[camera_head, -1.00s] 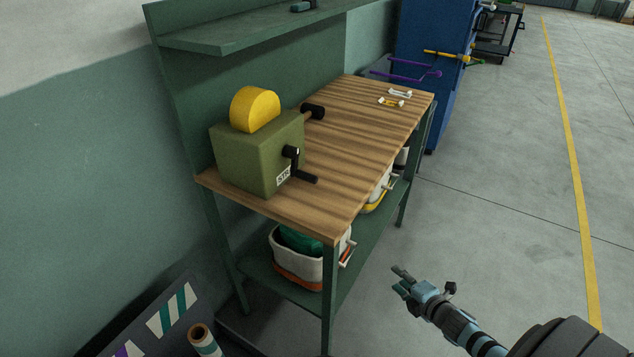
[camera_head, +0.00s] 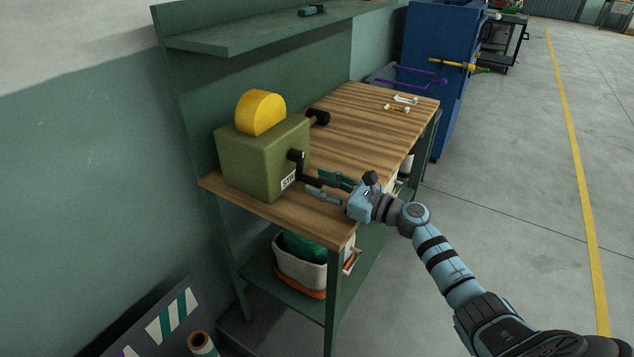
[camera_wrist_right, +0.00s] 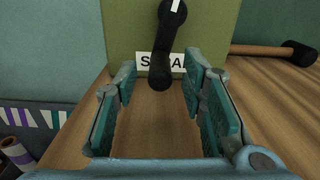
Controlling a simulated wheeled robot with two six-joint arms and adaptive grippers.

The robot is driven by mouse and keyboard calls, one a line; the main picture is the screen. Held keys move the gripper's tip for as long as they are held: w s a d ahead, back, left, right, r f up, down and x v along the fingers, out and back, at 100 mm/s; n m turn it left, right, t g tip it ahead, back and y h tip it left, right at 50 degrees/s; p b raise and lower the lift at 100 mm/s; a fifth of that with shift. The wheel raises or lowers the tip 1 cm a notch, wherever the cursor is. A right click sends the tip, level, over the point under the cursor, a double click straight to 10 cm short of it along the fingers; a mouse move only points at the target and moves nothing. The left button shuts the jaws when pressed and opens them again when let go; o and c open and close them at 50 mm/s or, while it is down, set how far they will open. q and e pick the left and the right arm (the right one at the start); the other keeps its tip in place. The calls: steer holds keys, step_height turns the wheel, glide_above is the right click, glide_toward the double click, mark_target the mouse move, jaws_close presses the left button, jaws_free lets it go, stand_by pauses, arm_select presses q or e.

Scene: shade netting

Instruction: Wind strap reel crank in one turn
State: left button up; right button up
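The strap reel is an olive-green box (camera_head: 255,163) with a yellow half-disc (camera_head: 261,112) rising from its top, standing on the near end of the workbench. Its black crank (camera_head: 299,166) is on the side facing my right arm, with the arm hanging down and the handle at its lower end. My right gripper (camera_head: 325,186) is open over the bench edge, its fingers pointing at the handle. In the right wrist view the crank handle (camera_wrist_right: 160,76) lies between the open fingertips, apart from both pads; depth is hard to judge. My left gripper is not in view.
A mallet (camera_head: 318,117) lies behind the box. Small fittings (camera_head: 400,104) lie at the bench's far end. A bin (camera_head: 300,268) stands on the lower shelf. A blue cabinet (camera_head: 430,70) stands beyond. The floor to the right is clear.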

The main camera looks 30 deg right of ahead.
steer(key=shift+w+a, duration=0.35)
steer(key=shift+w, duration=0.25)
jaws_close()
